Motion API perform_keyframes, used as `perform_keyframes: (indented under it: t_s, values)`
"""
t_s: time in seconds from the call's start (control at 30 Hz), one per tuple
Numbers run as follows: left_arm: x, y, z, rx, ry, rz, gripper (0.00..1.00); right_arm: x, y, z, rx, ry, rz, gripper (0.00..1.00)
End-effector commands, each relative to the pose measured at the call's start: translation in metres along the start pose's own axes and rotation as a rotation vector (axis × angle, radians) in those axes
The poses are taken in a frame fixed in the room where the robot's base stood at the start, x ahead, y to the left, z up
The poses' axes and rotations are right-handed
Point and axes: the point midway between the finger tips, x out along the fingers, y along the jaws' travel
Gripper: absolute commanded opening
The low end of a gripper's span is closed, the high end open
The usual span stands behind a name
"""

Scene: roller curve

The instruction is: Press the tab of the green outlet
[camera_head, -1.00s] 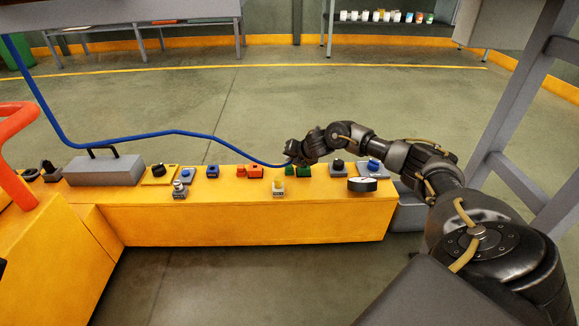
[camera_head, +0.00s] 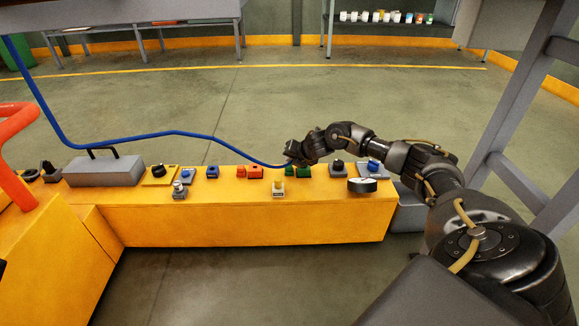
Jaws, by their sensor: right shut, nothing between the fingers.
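The green outlet (camera_head: 303,172) sits on top of the yellow console (camera_head: 245,220), right of its middle. It is small in view and partly covered from above by my right gripper. My right gripper (camera_head: 293,160) is shut and empty, directly over the green outlet, at the end of the blue hose. I cannot tell whether it touches the outlet, and the outlet's tab cannot be made out. My left gripper is not in view.
A blue hose (camera_head: 150,134) runs from the upper left to the green outlet. Orange (camera_head: 255,171) and blue (camera_head: 212,171) outlets stand to the left. A dial gauge (camera_head: 362,185) and a blue knob (camera_head: 374,166) are at the right. A red tube (camera_head: 12,150) rises at the left.

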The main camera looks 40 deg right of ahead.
Motion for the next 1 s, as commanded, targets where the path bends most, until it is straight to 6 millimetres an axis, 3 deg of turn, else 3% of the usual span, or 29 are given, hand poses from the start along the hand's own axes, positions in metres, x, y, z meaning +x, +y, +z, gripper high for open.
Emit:
perform_keyframes:
  t_s: [1.0]
  values:
    - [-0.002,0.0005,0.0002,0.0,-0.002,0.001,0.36,0.0064,-0.0041,-0.0045,0.0,0.001,0.0,0.0]
